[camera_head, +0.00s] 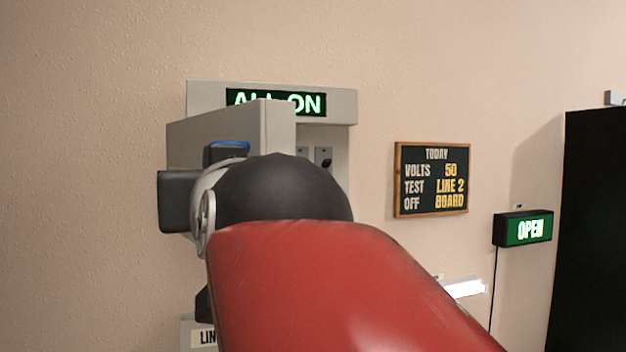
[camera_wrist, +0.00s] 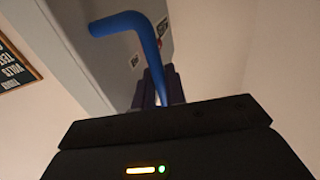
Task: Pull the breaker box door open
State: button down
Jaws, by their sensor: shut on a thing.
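The breaker box (camera_head: 340,112) is a grey box on the wall with a lit "ALL ON" sign at its top. Its grey door (camera_head: 215,128) stands out from the box at an angle, partly open, with dark switches (camera_head: 323,156) showing to its right. The blue door handle (camera_head: 230,145) is mostly hidden by my arm in the head view. In the wrist view the bent blue handle (camera_wrist: 142,30) runs down between the fingers of my gripper (camera_wrist: 158,92), which is shut on it. The fingertips are partly hidden there.
A framed chalkboard (camera_head: 432,180) hangs to the right of the box. A lit green "OPEN" sign (camera_head: 524,229) and a tall black panel (camera_head: 598,230) stand farther right. A label plate (camera_head: 202,338) shows below the box. The wall left of the door is bare.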

jog(key=shift+s+a, duration=0.3)
jog(key=shift+a, duration=0.35)
jog(key=c, duration=1.6)
grip_release()
jog(key=shift+o, duration=0.2)
